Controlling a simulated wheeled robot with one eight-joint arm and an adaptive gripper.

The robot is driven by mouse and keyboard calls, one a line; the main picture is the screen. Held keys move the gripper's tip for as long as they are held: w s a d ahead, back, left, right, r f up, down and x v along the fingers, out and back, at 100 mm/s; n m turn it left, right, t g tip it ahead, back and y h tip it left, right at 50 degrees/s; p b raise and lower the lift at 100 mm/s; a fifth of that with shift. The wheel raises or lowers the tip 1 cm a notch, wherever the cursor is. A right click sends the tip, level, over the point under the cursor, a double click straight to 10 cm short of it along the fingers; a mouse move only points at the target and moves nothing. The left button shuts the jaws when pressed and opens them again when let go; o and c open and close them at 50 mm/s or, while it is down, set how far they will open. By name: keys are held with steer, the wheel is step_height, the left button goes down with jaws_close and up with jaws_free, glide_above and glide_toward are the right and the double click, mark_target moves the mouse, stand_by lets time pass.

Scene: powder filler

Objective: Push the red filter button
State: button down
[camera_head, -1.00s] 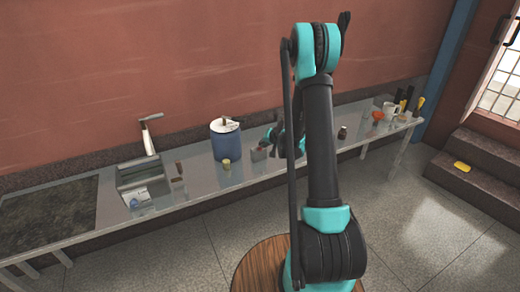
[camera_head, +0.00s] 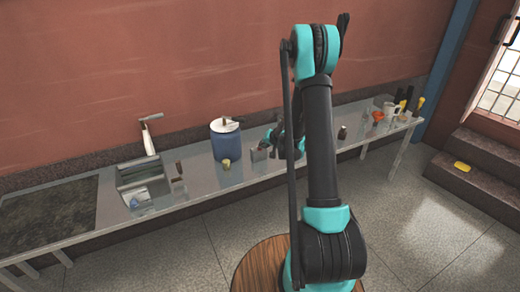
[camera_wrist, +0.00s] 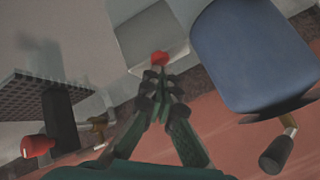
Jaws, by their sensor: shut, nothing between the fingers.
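The red filter button (camera_wrist: 160,58) shows in the wrist view on the edge of a small pale grey box (camera_wrist: 148,32). The box also shows in the head view (camera_head: 258,155), on the long table right of the blue container. My gripper (camera_wrist: 160,74) is shut and empty, its fingertips right at the button in the wrist view. I cannot tell whether they touch it. In the head view my gripper is close to the box, partly hidden by my own arm, and the button is too small to make out.
A blue container (camera_head: 226,142) with a white lid stands left of the box, close to my gripper in the wrist view (camera_wrist: 250,55). A grey device (camera_head: 140,178) stands farther left. A small dark jar (camera_head: 342,132) and a white mug (camera_head: 390,108) stand on the right.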

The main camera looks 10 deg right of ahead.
steer(key=shift+r, duration=0.3)
step_height(320, 180, up, 6)
stand_by(0.7)
